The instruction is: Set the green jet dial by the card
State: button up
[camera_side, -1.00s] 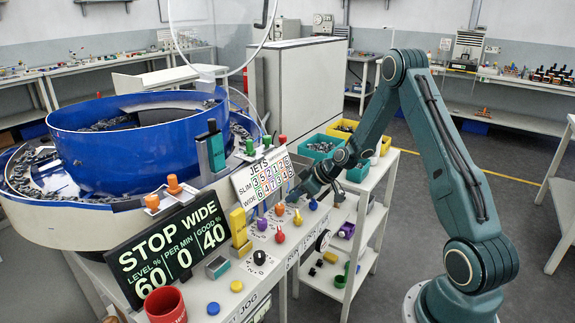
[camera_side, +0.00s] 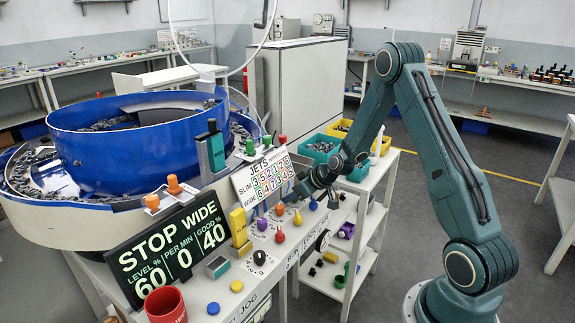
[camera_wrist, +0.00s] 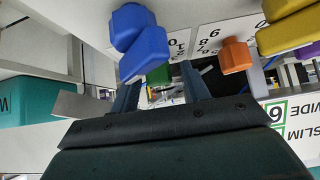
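My gripper (camera_side: 300,190) is low over the back of the control panel, beside the JETS card (camera_side: 264,176). In the wrist view my gripper (camera_wrist: 160,88) has its fingers apart. The green dial (camera_wrist: 158,74) shows in the gap between them, partly hidden; contact cannot be told. In the side view I cannot make it out behind my gripper. The card has SLIM and WIDE rows of digits in coloured frames; the WIDE row starts with 6. A green-framed 6 beside WIDE (camera_wrist: 277,111) shows in the wrist view. The sign (camera_side: 172,250) reads STOP WIDE, level 60, good 40.
Close by are the blue dial (camera_wrist: 140,40), orange dial (camera_wrist: 236,55) and yellow dial (camera_wrist: 290,28). The blue bowl (camera_side: 140,150) is at left. A shelf cart with bins (camera_side: 320,147) stands right of the panel.

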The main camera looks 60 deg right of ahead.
jog(key=shift+s+r, duration=0.1)
jog(key=v, duration=1.3)
jog(key=shift+s+r, duration=0.2)
jog(key=shift+a, duration=0.1)
dwell(0.5)
jog(key=s+a+r+n+g, duration=0.2)
jog(key=s+a+r, duration=0.3)
jog(key=a+r, duration=0.65)
jog(key=s+a+r+m, duration=0.1)
jog(key=s+a+r, duration=0.1)
jog(key=s+a, duration=0.2)
jog(key=s+a+r+m+g, duration=0.1)
jog(key=s+a, duration=0.4)
jog(key=s, duration=0.6)
jog(key=shift+s+a+r, duration=0.15)
jog(key=shift+s+r, duration=0.15)
jog(key=shift+r, duration=0.1)
